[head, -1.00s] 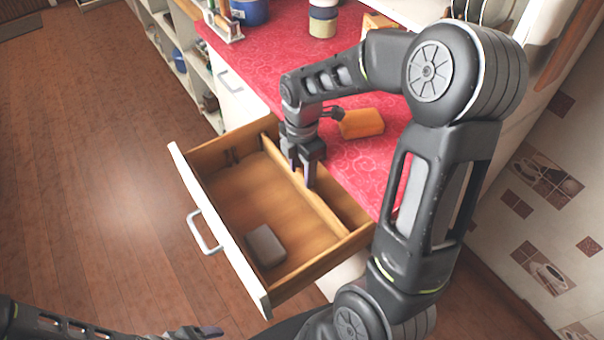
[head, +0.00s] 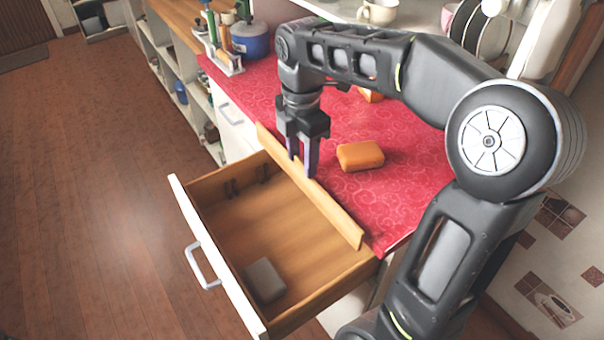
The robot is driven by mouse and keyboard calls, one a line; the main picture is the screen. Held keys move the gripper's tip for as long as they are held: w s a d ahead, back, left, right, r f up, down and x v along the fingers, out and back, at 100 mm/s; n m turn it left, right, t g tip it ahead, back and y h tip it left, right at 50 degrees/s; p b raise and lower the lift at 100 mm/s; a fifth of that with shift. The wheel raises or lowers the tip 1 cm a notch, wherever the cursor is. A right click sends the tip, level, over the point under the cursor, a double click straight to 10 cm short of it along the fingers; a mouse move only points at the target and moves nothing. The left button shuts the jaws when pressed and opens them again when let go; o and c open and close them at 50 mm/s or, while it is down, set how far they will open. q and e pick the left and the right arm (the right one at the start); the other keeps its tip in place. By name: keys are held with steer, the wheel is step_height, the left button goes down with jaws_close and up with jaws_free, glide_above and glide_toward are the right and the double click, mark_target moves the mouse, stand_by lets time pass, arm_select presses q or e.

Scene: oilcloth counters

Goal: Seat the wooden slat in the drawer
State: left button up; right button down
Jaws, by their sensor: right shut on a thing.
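The wooden slat (head: 335,214) is a long, thin, light-brown strip in the head view. My right gripper (head: 303,168) points down and is shut on it near the middle of its length. The slat runs along the counter side of the open drawer (head: 255,232). It looks raised to about the rim or above it, and its exact height is hard to tell. Dark fittings (head: 231,188) show on the drawer's far inner wall. A grey block (head: 264,280) lies on the drawer floor near the front. My left gripper is not in view.
An orange block (head: 360,155) lies on the red counter (head: 400,190), right of my right gripper. A blue pot (head: 250,40) and a utensil rack (head: 228,62) stand further back. The drawer's white front (head: 215,255) has a metal handle. Wooden floor is clear at left.

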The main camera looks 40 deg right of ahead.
steer(key=shift+r, duration=1.4)
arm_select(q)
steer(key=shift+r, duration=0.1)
arm_select(e)
steer(key=shift+d, duration=0.1)
